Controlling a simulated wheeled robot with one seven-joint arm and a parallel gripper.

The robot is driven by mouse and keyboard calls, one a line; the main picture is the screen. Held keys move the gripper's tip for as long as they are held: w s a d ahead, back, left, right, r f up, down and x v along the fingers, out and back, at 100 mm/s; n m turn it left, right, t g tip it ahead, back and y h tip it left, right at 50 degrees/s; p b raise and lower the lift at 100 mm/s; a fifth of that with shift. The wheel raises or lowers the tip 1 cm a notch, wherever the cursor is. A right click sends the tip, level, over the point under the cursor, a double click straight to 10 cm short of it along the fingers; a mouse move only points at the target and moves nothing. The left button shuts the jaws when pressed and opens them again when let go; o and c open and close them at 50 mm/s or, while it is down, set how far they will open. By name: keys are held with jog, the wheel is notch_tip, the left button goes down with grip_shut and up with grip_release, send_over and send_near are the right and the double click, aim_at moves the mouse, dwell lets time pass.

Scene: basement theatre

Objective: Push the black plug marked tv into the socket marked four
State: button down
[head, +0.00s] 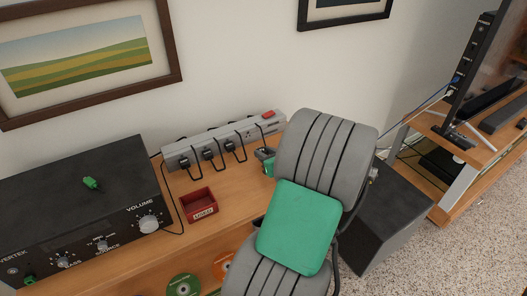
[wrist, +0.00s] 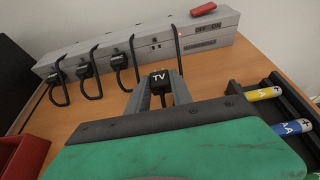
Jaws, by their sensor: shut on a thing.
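The black plug marked TV (wrist: 160,76) is held between the fingertips of my gripper (wrist: 158,88), its label facing the wrist camera. In the head view my arm mostly hides the gripper (head: 265,155) and plug. The grey power strip (head: 182,157) lies along the wall; it also shows in the wrist view (wrist: 222,32). Several black plugs (wrist: 84,70) fill its left sockets. A free socket (wrist: 154,42) shows to their right, beyond the held plug. The held plug appears apart from the strip. I cannot read the socket numbers.
A red box (head: 198,205) stands on the wooden top (head: 178,185), left of my gripper. A black amplifier (head: 75,195) stands farther left, a green object (head: 90,183) on it. Black cables loop before the strip. A black holder with batteries (wrist: 263,94) is at right in the wrist view.

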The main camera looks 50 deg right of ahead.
aim_at(264, 152)
jog(key=shift+w+d+p, duration=0.25)
jog(key=shift+w+d, duration=0.05)
jog(key=shift+w, duration=0.6)
jog(key=shift+w+d+p, duration=0.3)
jog(key=shift+w, duration=0.55)
jog(key=shift+w+d+p, duration=0.25)
jog(key=shift+w+d, duration=0.05)
jog(key=shift+w, duration=0.6)
jog(key=shift+r+p, duration=0.1)
jog(key=shift+p, duration=0.95)
jog(key=shift+w+d+p, duration=0.15)
jog(key=shift+w+d, duration=0.05)
jog(key=shift+w, duration=0.45)
jog(key=shift+w+d+p, duration=0.15)
jog(key=shift+w, duration=0.45)
jog(key=c, duration=1.1)
grip_release()
jog(key=shift+o, duration=0.2)
jog(key=v, duration=0.8)
